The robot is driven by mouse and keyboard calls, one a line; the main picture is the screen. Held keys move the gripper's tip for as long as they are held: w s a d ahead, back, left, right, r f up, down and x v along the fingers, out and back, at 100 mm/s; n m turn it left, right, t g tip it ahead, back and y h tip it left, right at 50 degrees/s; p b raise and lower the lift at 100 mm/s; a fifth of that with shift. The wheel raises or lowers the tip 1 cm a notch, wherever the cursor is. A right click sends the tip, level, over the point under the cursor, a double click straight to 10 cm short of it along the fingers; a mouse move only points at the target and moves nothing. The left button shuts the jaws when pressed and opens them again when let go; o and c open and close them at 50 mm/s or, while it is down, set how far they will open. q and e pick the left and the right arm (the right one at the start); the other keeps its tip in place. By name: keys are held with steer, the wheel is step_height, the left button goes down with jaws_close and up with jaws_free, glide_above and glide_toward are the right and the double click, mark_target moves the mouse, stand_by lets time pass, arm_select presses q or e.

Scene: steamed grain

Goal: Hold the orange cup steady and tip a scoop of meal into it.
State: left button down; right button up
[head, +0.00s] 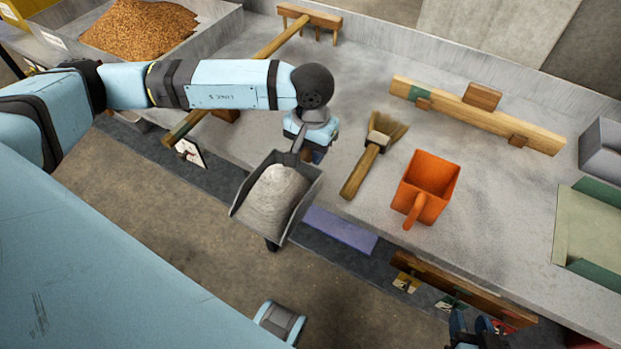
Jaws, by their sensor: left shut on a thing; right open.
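The orange cup (435,178) stands upright on the grey bench, its handle towards the bench's front edge. It looks empty inside. My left gripper (307,150) is shut on the handle of a dark grey scoop (303,203). The scoop is filled with pale, greyish meal (272,198) and is held over the bench's front edge, left of the cup and apart from it. My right gripper (477,328) is open at the bottom edge of the picture, in front of the bench and below the cup. It touches nothing that I can see.
A wooden-handled brush (368,160) lies between scoop and cup. A wooden rail (480,117) lies behind the cup. A bin of brown grain (137,28) stands at the back left. A grey tray (606,150) and a green-edged mat (590,230) are at right.

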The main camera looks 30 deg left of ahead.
arm_select(q)
step_height(320, 180, down, 4)
steer(key=b, duration=0.4)
steer(key=shift+w+r, duration=0.15)
steer(key=shift+r, duration=0.1)
arm_select(e)
steer(key=f, duration=0.3)
steer(key=shift+a+f, duration=0.25)
steer(key=shift+f, duration=0.1)
arm_select(q)
steer(key=shift+r, duration=0.1)
arm_select(e)
steer(key=shift+c, duration=0.4)
